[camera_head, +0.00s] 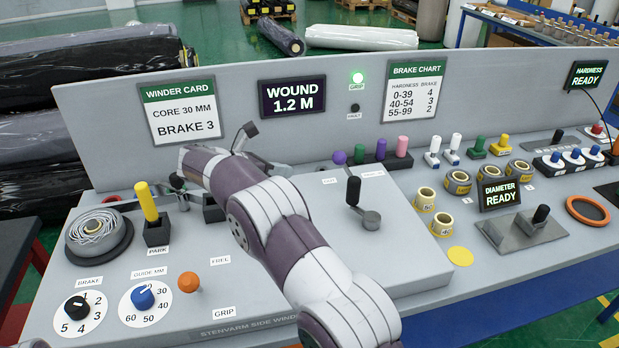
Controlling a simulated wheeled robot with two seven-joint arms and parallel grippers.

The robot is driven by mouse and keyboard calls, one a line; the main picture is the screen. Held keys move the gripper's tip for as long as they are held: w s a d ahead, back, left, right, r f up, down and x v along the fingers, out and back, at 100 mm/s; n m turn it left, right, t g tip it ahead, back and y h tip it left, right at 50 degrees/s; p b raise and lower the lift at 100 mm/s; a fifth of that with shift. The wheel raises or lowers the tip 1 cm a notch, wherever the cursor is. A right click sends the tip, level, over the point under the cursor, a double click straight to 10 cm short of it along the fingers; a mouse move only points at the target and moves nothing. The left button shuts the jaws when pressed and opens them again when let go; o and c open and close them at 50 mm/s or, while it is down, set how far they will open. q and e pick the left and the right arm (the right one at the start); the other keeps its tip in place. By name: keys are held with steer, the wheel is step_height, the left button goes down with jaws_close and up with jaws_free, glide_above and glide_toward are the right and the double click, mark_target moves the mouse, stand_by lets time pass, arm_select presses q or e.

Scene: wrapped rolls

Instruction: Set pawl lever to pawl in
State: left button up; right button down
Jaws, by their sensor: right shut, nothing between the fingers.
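A lever with a black grip (353,191) stands on the raised right part of the console, with a round grey pivot (371,219) at its base. It leans a little left of the pivot and lies between two small labels (329,181) whose words are too small to read surely; it looks like the pawl lever. My right arm crosses the middle of the console left of this lever. My right gripper (181,195) is shut and empty beyond the wrist, mostly hidden, near the yellow handle and well away from the lever. My left gripper is out of view.
A yellow handle (147,202) marked PARK stands at the left, beside a wound coil (98,232). Brake and guide dials (143,296) and an orange knob (188,282) are in front. Coloured pegs (381,149) stand behind the lever. The panel right of the lever is clear.

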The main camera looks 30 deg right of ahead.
steer(key=p, duration=0.3)
glide_toward(337, 158)
steer(key=w+d+f, duration=0.1)
steer(key=d+f, duration=0.3)
steer(key=d, duration=0.1)
steer(key=shift+f, duration=0.3)
steer(key=shift+r, duration=0.1)
steer(key=shift+s+d+r+y+p, duration=0.2)
steer(key=shift+d+r+y+p, duration=0.35)
steer(key=shift+d+r+y, duration=0.2)
steer(key=s+d+r+y+p, duration=0.1)
steer(key=s+d+r+p, duration=0.1)
steer(key=d, duration=1.1)
steer(key=shift+s+m, duration=0.3)
steer(key=shift+s, duration=0.3)
